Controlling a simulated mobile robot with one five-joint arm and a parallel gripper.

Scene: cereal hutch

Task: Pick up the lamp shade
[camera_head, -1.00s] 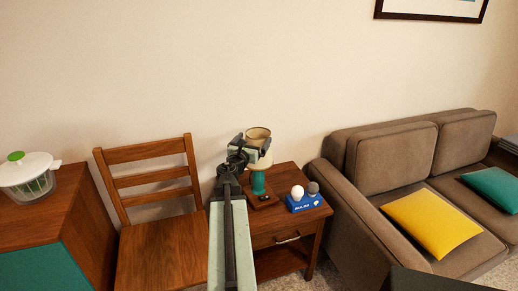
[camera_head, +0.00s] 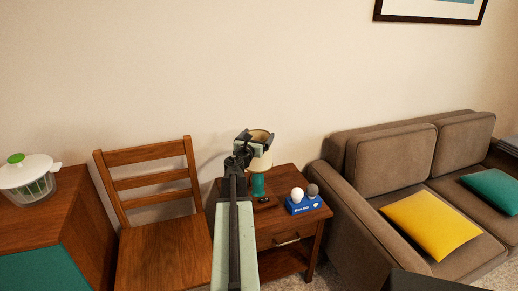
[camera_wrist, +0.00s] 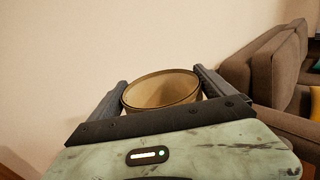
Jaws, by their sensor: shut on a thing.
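The lamp shade (camera_head: 263,162) is a beige, open-topped drum above a teal lamp base (camera_head: 258,186) on the wooden side table (camera_head: 285,225). My gripper (camera_head: 258,139) is at the shade's upper part and partly covers it in the head view. In the wrist view the shade's round rim (camera_wrist: 161,90) sits between the two dark fingers, one on each side, and my gripper is shut on it. Whether the shade still touches the base or is lifted off cannot be told.
A blue box (camera_head: 304,205) with a white ball and a grey ball is on the side table, right of the lamp. A wooden chair (camera_head: 150,210) stands left, a brown sofa (camera_head: 345,205) right. The wall is close behind.

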